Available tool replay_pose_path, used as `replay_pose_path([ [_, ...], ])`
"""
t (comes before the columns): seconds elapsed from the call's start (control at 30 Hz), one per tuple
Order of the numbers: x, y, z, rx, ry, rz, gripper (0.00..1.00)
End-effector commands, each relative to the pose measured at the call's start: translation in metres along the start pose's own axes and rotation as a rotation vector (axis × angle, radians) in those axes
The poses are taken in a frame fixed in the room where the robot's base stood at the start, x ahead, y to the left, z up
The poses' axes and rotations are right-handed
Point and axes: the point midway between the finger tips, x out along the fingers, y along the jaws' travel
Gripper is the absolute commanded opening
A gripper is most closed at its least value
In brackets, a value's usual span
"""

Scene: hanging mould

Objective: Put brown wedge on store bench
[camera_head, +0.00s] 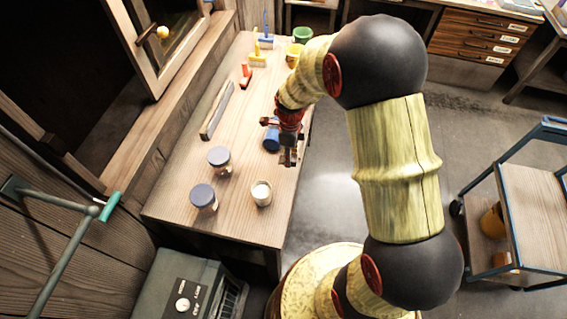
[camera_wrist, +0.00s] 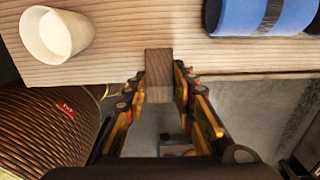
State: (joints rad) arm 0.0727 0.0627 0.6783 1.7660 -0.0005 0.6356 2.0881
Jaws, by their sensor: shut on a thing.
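The brown wedge (camera_wrist: 158,68) shows in the wrist view as a small wooden block between my fingertips. My gripper (camera_wrist: 160,88) is shut on it, and it also shows in the head view (camera_head: 289,150). The wedge is at the front edge of a wooden bench (camera_head: 238,212); I cannot tell whether it touches the top. In the head view the wedge is too small and partly hidden to make out clearly. I cannot tell whether this bench or another surface is the store bench.
A blue cylinder (camera_head: 271,136) lies close to my gripper. A white cup (camera_head: 261,193) and two grey-lidded jars (camera_head: 219,158) stand nearer. A drawer bench (camera_head: 475,40) and a blue-framed cart (camera_head: 535,200) stand right.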

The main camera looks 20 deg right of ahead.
Motion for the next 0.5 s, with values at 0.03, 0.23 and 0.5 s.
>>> replay_pose_path([
  [0.03,0.006,0.0,0.005,-0.002,0.0,0.001,0.07],
  [0.23,0.016,-0.002,0.013,0.0,0.0,0.0,0.07],
  [0.5,0.048,-0.002,0.019,0.0,0.001,0.002,0.07],
])
